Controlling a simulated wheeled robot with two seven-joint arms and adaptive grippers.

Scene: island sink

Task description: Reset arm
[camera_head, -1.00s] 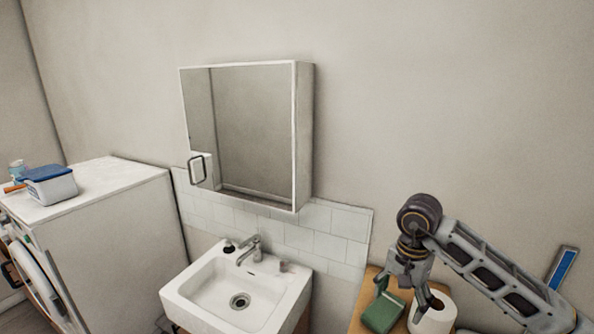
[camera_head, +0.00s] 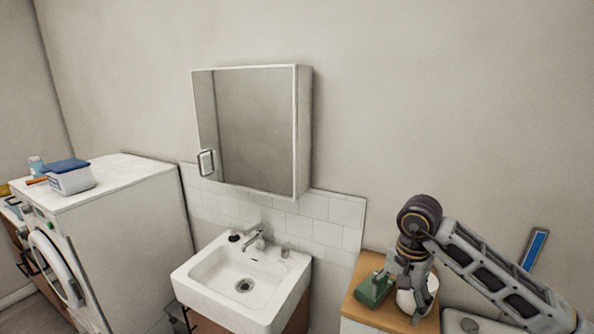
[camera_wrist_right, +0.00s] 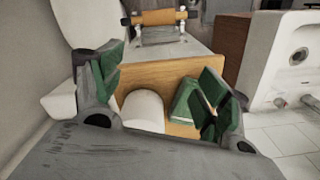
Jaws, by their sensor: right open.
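My right gripper (camera_head: 398,298) is at the lower right of the head view, pointing down over a wooden-topped cabinet (camera_head: 366,312). Its fingers are apart with nothing between them. In the right wrist view, the two green-padded fingers of the gripper (camera_wrist_right: 160,88) are spread wide. A white roll (camera_wrist_right: 143,110) and a green box (camera_wrist_right: 186,104) show beyond them on the wooden top. In the head view the green box (camera_head: 374,290) is left of the gripper, and the gripper partly hides the white roll (camera_head: 405,301). My left gripper is out of view.
A white sink (camera_head: 205,291) with a tap stands at the centre, under a mirror cabinet (camera_head: 303,130) on the wall. A white washing machine (camera_head: 145,225) at the left carries a blue-lidded box (camera_head: 70,181). A toilet (camera_head: 465,322) is right of the wooden top.

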